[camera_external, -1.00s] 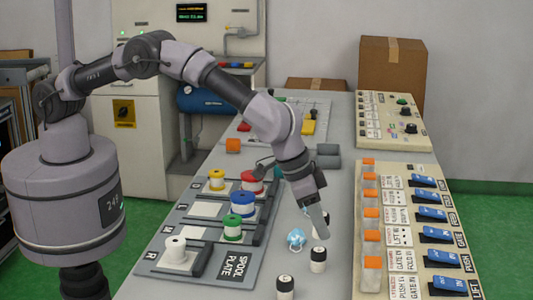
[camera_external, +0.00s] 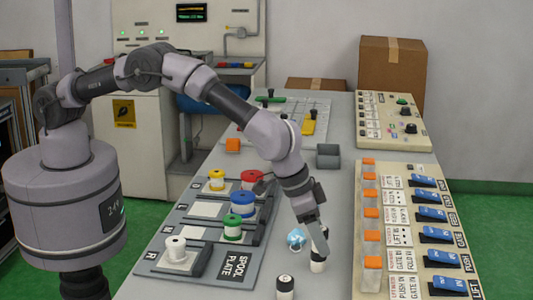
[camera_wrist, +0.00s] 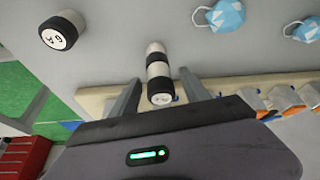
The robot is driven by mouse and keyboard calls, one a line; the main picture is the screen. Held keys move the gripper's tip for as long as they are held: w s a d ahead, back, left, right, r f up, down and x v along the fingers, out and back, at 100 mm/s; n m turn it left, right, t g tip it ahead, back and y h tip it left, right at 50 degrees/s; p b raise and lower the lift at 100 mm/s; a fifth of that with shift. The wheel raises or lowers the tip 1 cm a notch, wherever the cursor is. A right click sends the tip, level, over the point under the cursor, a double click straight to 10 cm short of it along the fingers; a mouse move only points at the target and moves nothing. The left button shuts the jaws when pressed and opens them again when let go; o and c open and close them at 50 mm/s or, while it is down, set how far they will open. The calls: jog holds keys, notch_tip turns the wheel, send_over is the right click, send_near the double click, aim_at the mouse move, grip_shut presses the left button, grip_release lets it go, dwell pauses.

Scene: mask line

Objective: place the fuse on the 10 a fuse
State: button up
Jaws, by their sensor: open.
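A white fuse with a black, labelled top (camera_wrist: 160,90) stands between my open fingers in the wrist view; its label is too small to read. It appears stacked in line on another white, black-topped fuse (camera_wrist: 155,48) beneath it. In the external view the lower fuse (camera_external: 317,266) stands on the table under my gripper (camera_external: 319,250), and the fingers hide the upper fuse. My gripper also shows in the wrist view (camera_wrist: 162,100), one finger on each side of the upper fuse. A separate fuse marked 6 A (camera_wrist: 60,33) stands apart; it also shows in the external view (camera_external: 285,286).
A light-blue faceted mask (camera_external: 296,238) lies just left of my gripper; two show in the wrist view (camera_wrist: 226,14). A spool plate (camera_external: 235,266) with coloured spools is to the left. A panel of blue switches (camera_external: 433,238) is close on the right. A grey bin (camera_external: 328,156) stands behind.

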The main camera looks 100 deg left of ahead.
jog(key=s+a+r+p, duration=0.1)
jog(key=s+a+r, duration=0.15)
jog(key=r, duration=0.45)
jog(key=s+a+r+m+p, duration=0.1)
jog(key=s+r, duration=0.3)
jog(key=r, duration=0.4)
jog(key=s+a+r+p, duration=0.1)
jog(key=s+r, duration=0.2)
jog(key=r, duration=0.4)
jog(key=s+a+r+m, duration=0.1)
jog(key=s+a+r, duration=0.35)
jog(key=s, duration=0.25)
jog(key=s+a+r+m, duration=0.1)
jog(key=s+a+r, duration=0.2)
jog(key=s+r, duration=0.3)
jog(key=s+a+f+m, duration=0.1)
jog(key=s+a, duration=0.2)
jog(key=s, duration=0.9)
jog(key=s+a+f+m+t+y, duration=0.1)
jog(key=s+a+f+m, duration=0.1)
jog(key=s, duration=0.9)
jog(key=shift+s+a+m, duration=0.3)
jog(key=shift+s+a, duration=0.05)
jog(key=shift+a, duration=0.1)
